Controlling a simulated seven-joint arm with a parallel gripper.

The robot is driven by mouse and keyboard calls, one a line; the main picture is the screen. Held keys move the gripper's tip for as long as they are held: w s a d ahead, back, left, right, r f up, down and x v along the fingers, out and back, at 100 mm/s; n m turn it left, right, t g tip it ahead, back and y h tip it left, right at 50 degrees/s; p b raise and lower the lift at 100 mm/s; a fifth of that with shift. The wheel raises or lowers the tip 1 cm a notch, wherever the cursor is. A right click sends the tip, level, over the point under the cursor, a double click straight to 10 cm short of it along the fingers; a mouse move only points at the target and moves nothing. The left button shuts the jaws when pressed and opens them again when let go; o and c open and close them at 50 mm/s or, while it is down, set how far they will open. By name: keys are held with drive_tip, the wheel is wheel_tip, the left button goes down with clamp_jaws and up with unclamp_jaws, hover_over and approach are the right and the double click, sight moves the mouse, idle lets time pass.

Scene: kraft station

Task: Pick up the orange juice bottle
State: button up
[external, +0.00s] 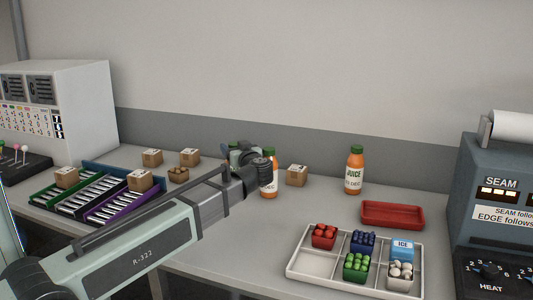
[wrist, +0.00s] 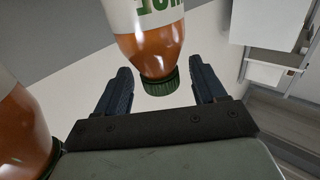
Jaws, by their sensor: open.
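One orange juice bottle (external: 355,172) with a green cap and white label stands upright at the back of the counter, right of my arm. Another orange juice bottle (external: 269,186) stands beside my gripper (external: 246,158), partly hidden by my wrist. In the wrist view my gripper (wrist: 161,82) is open. A juice bottle (wrist: 152,52) appears inverted there, its green cap end between the fingers, with a gap visible on each side. A second bottle (wrist: 20,135) is cut off at the left edge. I cannot tell which bottle is which across views.
Small cardboard boxes (external: 296,175) stand near the bottles. A red tray (external: 393,215) and a white divided tray (external: 312,264) lie at the right, near the sealing machine (external: 497,215). Coloured racks (external: 55,195) are at the left.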

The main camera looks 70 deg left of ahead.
drive_tip(key=shift+a, duration=0.6)
drive_tip(key=shift+s, duration=0.1)
clamp_jaws()
drive_tip(key=shift+d, duration=0.1)
